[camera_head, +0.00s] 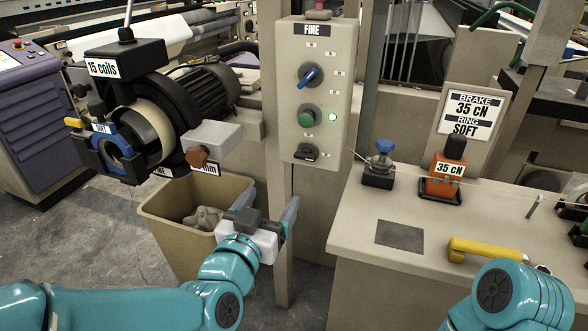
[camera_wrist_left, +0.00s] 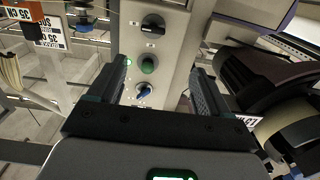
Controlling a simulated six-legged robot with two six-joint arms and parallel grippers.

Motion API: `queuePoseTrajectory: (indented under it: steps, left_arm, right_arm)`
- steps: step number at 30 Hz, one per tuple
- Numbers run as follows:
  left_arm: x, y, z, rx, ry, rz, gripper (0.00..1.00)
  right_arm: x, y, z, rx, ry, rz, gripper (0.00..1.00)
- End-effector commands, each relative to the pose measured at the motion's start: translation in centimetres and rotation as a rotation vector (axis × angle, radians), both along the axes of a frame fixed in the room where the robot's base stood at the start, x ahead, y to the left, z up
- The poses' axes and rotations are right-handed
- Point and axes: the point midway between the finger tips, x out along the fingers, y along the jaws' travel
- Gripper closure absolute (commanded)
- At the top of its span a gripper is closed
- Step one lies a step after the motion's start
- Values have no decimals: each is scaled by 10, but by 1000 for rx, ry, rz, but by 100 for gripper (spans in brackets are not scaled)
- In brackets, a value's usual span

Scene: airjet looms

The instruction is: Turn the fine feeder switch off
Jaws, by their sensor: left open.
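The beige panel labelled FINE (camera_head: 286,95) stands upright in the middle of the head view. It carries a blue-handled rotary knob (camera_head: 310,77), a green button (camera_head: 308,117) with a lit green lamp (camera_head: 332,117) beside it, and a black rotary switch (camera_head: 306,152) at the bottom. The knob's handle is tilted. The small labels are too small to read. My left gripper (camera_head: 268,208) is open and empty, below and in front of the panel. In the left wrist view, the black switch (camera_wrist_left: 153,24), green button (camera_wrist_left: 148,64) and blue knob (camera_wrist_left: 144,90) show upside down between the fingers. My right gripper is not visible.
A feeder marked 15 coils (camera_head: 190,95) juts out left of the panel, above a tan bin (camera_head: 165,245) with scraps. On the right, a beige table (camera_head: 350,220) holds a blue-topped post (camera_head: 380,165), an orange 35 CN unit (camera_head: 447,175) and a yellow-handled tool (camera_head: 485,250).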

Motion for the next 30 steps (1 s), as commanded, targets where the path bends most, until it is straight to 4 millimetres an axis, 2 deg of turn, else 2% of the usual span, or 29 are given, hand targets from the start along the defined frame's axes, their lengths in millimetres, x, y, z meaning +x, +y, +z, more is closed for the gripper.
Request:
queuePoseTrajectory:
  steps: [3, 7, 21, 25, 30]
  left_arm:
    - [-3, -9, -2, -2, -9, -17, 21]
    - [11, -14, -1, -1, -8, -17, 21]
    - [117, -44, -2, 0, -7, -14, 21]
    - [138, -49, -2, -1, -8, -13, 21]
    - [152, -53, -2, 0, -7, -13, 21]
  right_arm:
    - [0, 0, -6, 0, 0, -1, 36]
    - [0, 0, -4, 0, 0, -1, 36]
    - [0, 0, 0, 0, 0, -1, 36]
    - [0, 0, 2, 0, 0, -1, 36]
    - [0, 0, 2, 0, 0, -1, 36]
